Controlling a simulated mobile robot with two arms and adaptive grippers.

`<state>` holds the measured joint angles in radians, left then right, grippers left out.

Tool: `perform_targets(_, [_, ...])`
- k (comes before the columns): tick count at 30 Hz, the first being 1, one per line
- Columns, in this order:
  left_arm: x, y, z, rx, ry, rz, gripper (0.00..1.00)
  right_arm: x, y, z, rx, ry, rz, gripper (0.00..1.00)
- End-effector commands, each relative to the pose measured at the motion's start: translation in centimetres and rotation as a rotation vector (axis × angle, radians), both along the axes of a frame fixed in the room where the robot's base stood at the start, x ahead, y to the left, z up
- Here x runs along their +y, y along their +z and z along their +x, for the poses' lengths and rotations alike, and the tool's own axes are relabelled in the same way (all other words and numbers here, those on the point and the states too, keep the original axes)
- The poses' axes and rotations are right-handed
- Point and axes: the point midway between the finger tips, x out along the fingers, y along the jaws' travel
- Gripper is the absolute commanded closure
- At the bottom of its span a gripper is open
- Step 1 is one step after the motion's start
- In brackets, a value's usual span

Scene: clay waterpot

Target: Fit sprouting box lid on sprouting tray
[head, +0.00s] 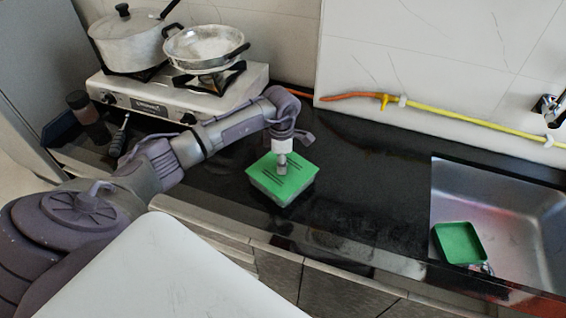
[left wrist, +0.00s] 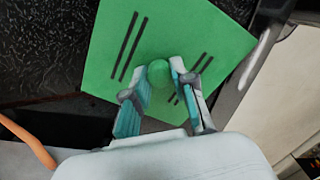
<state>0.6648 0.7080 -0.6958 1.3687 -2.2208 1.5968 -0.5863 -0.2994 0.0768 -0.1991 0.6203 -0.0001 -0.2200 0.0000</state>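The sprouting box lid (head: 272,180) has a flat green top with dark slots and pale grey sides. It is on or just above the black counter in the head view; any gap below it is hard to see. My left gripper (head: 281,165) points down at its middle. In the left wrist view, the fingers (left wrist: 160,78) close in on both sides of the round green knob (left wrist: 158,72), appearing to touch it. The green sprouting tray (head: 459,243), open at the top, is in the sink at the right, slightly tilted. My right gripper is not in view.
The steel sink (head: 505,225) is at the right of the counter (head: 370,190). The counter between lid and sink is clear. A stove (head: 185,100) with a pot (head: 128,42) and a pan (head: 205,48) stands at the back left. A yellow hose (head: 460,118) runs along the wall.

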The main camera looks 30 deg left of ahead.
Motion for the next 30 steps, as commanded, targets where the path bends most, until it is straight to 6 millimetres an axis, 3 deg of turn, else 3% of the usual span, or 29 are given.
perform_targets(1, [0.0,0.0,0.0,0.000,0.000,0.000,0.65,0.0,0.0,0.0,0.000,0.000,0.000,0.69])
perform_targets(5, [0.0,0.0,0.0,0.000,0.000,0.000,0.46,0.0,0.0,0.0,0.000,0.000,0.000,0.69])
perform_targets(17, [0.0,0.8,0.1,-0.002,-0.001,0.000,0.46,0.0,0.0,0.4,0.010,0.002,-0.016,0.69])
perform_targets(30, [-0.1,9.5,-0.1,-0.005,0.000,0.001,0.46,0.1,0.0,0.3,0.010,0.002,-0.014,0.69])
